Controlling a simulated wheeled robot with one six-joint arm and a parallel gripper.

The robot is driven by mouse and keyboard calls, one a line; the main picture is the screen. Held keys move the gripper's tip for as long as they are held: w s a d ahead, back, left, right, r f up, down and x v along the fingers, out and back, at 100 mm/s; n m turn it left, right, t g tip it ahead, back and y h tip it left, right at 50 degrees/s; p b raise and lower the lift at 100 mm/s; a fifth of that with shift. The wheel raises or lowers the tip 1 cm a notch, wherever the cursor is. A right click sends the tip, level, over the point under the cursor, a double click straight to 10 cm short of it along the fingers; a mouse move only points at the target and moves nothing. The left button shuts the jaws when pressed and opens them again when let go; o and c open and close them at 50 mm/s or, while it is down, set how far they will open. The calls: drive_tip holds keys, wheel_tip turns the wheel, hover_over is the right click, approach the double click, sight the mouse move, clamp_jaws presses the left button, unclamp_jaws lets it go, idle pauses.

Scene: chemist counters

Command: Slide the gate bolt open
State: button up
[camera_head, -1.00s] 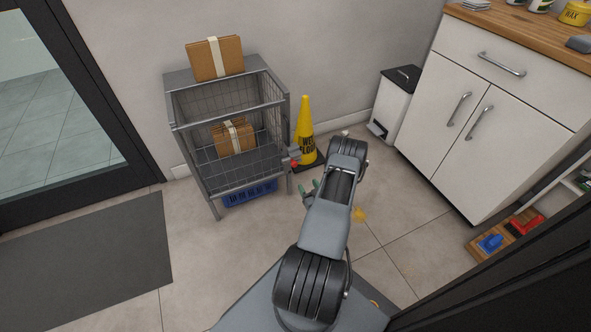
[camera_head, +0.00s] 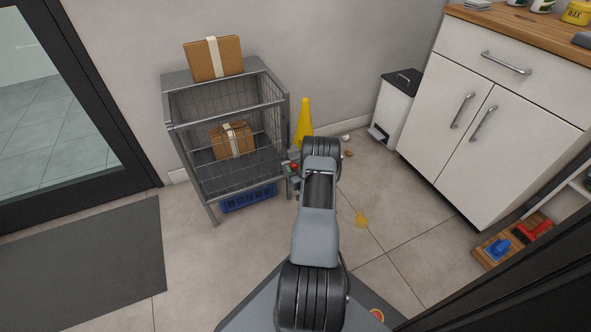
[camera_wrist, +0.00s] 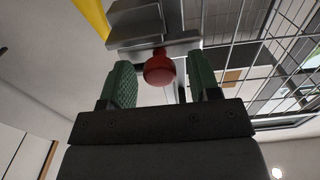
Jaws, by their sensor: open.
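The gate bolt's red knob (camera_head: 294,166) is at the right front corner of the wire cage cart (camera_head: 215,120). In the wrist view the red knob (camera_wrist: 159,68) sits between the two green finger pads of my open gripper (camera_wrist: 162,76), with a gap on each side. The grey bolt housing (camera_wrist: 137,22) is just beyond the knob. In the head view my arm covers most of the gripper, and only a bit of green shows beside the knob. I cannot tell how far the bolt is slid.
One carton (camera_head: 213,58) is on the cart's top and another (camera_head: 233,140) is inside. A blue crate (camera_head: 248,197) is under the cart. A yellow cone (camera_head: 304,120) stands behind my arm. A white bin (camera_head: 393,108) and white cabinet (camera_head: 480,125) are at right.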

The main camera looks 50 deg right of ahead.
drive_tip(key=shift+c, duration=0.2)
clamp_jaws()
idle(0.4)
